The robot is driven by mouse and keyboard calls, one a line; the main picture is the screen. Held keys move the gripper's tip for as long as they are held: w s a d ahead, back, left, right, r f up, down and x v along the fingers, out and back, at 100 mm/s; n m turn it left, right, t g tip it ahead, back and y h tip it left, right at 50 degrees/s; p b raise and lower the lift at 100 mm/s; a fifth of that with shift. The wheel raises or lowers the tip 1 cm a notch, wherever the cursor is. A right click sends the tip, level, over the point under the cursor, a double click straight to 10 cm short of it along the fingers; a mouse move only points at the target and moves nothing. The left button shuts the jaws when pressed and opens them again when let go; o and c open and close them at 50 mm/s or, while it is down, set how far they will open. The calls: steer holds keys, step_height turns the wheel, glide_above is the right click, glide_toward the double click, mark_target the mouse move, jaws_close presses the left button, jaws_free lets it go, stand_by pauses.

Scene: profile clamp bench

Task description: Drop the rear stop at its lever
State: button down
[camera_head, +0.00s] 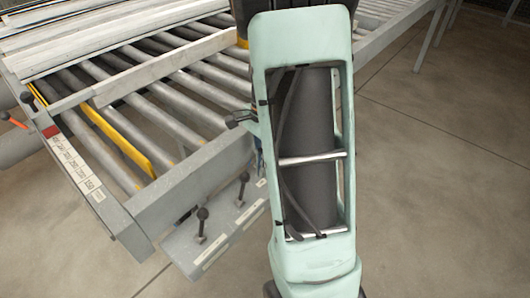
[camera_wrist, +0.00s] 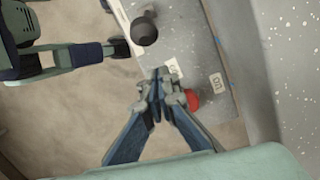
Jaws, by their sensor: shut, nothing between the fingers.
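My gripper (camera_wrist: 161,88) is shut and empty in the wrist view, its fingertips over a grey panel. A red knob (camera_wrist: 193,100) shows close beside the right finger, partly hidden by it; I cannot tell whether they touch. A black ball knob (camera_wrist: 144,28) stands on the same panel further up. In the head view, two black-knobbed levers (camera_head: 202,213) (camera_head: 243,177) stand upright on the grey lever panel (camera_head: 215,247) at the bench's front. My arm hides the panel's right part and my gripper there. I cannot tell which part is the rear stop.
The roller bench (camera_head: 185,185) fills the left and centre of the head view. A yellow plate (camera_head: 122,137) stands between rollers, and pale profiles (camera_head: 120,40) lie at the back. A white label (camera_wrist: 217,83) is near the red knob. Floor is free at right.

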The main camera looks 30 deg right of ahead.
steer(key=shift+s+a+r, duration=0.1)
steer(key=shift+a+r, duration=0.35)
steer(key=shift+a, duration=0.25)
steer(key=shift+s+a+r, duration=0.1)
steer(key=shift+a+r, duration=0.35)
steer(key=shift+a, duration=0.25)
